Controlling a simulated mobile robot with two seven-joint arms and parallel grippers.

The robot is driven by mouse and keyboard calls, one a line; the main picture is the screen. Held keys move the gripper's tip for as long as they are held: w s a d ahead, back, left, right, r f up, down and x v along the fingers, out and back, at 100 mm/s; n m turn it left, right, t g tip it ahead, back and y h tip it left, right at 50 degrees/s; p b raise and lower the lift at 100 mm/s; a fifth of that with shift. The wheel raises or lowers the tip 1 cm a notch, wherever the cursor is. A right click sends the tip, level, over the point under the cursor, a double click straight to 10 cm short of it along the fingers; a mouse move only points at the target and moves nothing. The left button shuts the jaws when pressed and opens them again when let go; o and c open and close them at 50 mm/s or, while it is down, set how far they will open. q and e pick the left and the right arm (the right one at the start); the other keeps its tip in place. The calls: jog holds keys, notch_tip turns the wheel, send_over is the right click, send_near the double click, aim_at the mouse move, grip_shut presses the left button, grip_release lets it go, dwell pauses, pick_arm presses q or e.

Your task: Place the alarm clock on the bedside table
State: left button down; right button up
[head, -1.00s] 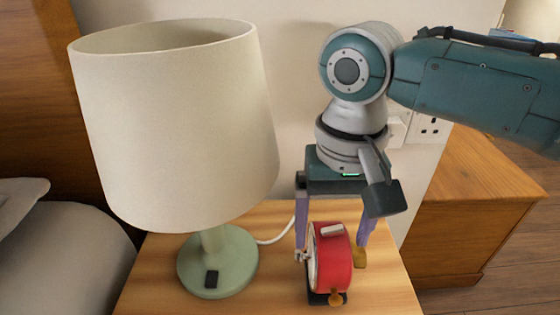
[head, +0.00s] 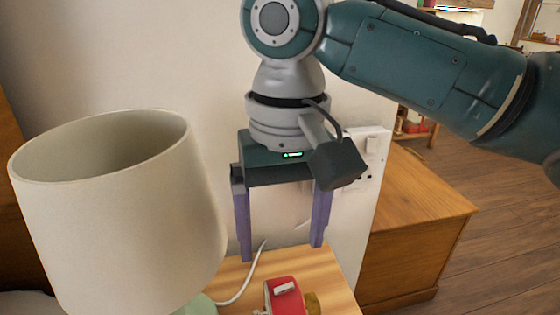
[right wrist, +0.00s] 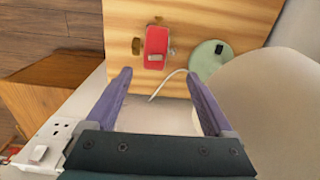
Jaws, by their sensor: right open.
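The red alarm clock (head: 285,296) stands on the wooden bedside table (head: 335,285), at the bottom of the head view, its lower part cut off by the frame. In the right wrist view the clock (right wrist: 157,46) sits on the table top (right wrist: 205,20), clear of the fingers. My right gripper (head: 281,252) is open and empty, with its two purple fingers pointing down above and behind the clock. It also shows in the right wrist view (right wrist: 158,100), fingers spread with nothing between them. My left gripper is in neither view.
A lamp with a large cream shade (head: 115,215) stands left of the clock, its green base (right wrist: 208,60) on the same table. A white cable (head: 243,278) runs behind the clock. A wall socket (head: 365,160) and a wooden cabinet (head: 425,210) are at the right.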

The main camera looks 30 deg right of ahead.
jog(key=s+a+f+n+t+y, duration=0.2)
jog(key=s+a+f+n, duration=0.25)
jog(key=s, duration=0.45)
jog(key=s+d+t+h, duration=0.1)
jog(key=s+d+h, duration=0.1)
jog(key=s+d, duration=0.6)
jog(key=shift+s+d, duration=0.2)
jog(key=shift+s, duration=0.05)
notch_tip(320, 180, up, 63)
jog(key=p, duration=6.3)
